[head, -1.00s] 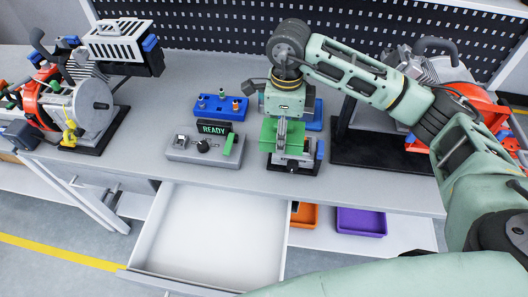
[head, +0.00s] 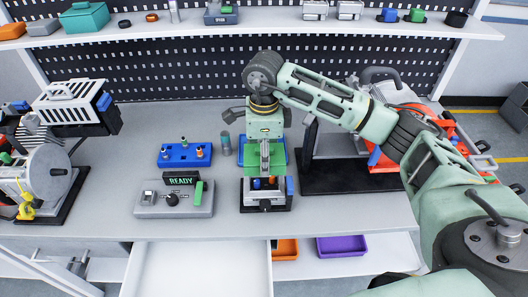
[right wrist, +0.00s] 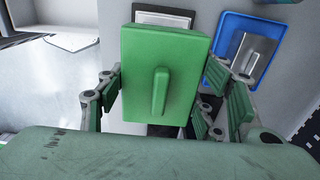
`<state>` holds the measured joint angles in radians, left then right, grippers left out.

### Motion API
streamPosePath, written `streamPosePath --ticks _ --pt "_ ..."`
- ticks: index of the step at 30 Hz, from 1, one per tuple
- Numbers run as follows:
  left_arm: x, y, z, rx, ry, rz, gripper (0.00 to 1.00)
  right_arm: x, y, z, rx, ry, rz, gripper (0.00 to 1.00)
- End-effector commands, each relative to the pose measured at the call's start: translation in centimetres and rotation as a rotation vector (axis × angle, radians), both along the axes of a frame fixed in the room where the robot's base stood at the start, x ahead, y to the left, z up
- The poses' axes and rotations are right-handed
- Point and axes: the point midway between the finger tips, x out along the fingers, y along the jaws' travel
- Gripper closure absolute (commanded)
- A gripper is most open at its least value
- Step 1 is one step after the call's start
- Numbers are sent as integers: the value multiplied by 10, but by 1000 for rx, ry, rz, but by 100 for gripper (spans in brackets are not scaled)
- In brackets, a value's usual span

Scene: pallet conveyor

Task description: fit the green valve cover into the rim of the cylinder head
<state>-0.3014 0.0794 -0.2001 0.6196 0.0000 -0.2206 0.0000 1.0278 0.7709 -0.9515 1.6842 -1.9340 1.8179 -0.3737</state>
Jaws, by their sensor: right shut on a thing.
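The green valve cover (right wrist: 140,75), a flat plate with a raised rib, fills the middle of the right wrist view. My right gripper (right wrist: 165,105) is shut on it, with a jaw at each side. I cannot tell whether cover and rim touch. My left gripper is not in view.
A grey READY panel (head: 150,205) and a blue tray with pegs (head: 180,157) stand left of the block. A second blue tray (head: 284,148) lies behind my gripper. An open white drawer (head: 200,272) is in front. Engine assemblies stand left and right.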

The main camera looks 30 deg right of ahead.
Motion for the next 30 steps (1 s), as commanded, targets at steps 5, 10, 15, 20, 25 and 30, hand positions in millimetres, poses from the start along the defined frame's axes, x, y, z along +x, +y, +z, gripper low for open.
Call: streamPosePath --ticks 5,10,15,20,25,30 --pt "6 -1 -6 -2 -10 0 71 0 0 -12 0 -1 0 72" --pt "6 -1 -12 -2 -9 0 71 0 0 -22 0 -1 0 72" --pt "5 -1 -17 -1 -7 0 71 0 0 -33 0 0 0 72" --pt "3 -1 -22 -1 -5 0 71 0 0 -42 0 -1 0 72" --pt "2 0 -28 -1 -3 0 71 0 0 -52 0 -1 -1 72" --pt "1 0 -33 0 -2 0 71 0 0 -63 0 0 -1 72"
